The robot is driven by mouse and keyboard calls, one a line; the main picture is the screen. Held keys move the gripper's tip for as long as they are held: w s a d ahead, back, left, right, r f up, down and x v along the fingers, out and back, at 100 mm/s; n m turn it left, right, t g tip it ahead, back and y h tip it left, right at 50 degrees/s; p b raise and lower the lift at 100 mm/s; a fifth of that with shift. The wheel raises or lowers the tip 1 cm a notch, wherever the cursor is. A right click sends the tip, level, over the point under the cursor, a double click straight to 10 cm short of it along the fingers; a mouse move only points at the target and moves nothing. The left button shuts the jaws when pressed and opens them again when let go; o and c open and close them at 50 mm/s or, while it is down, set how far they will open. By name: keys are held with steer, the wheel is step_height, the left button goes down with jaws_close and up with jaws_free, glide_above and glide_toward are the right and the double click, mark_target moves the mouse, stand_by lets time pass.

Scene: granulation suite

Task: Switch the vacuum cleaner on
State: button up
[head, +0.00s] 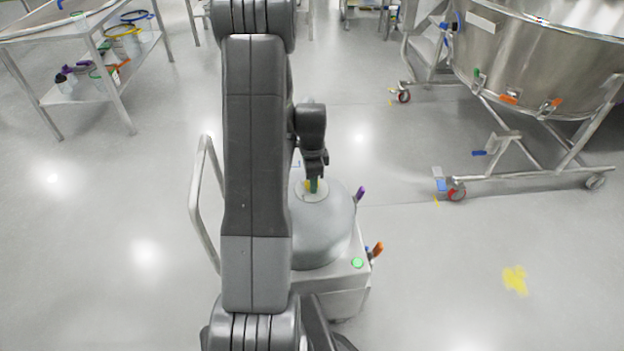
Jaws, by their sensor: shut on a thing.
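The vacuum cleaner (335,230) stands on the floor below my arm, with a grey domed top on a pale boxy base. A bent tube handle (203,190) rises at its left. On top of the dome is a pale round plate (312,196) with a small green and yellow part (313,185), which looks like a switch knob. My gripper (314,178) points down over this plate and is shut on the small part. The fingers hide much of it, so its setting cannot be read. A green round button (357,263) sits on the base's right corner. My arm covers the cleaner's left part.
A steel table (100,75) with a lower shelf of small items stands at the upper left. A large steel vessel (545,60) on a wheeled frame stands at the upper right. A yellow patch (515,279) lies on the floor at right. The floor around the cleaner is mostly clear.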

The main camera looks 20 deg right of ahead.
stand_by(0.4)
steer(key=o, duration=1)
steer(key=shift+c, duration=0.2)
step_height(320, 180, up, 14)
steer(key=p, duration=0.1)
steer(key=shift+p, duration=0.3)
steer(key=shift+f, duration=0.15)
step_height(320, 180, down, 14)
steer(key=shift+r+b, duration=0.1)
steer(key=shift+b, duration=0.7)
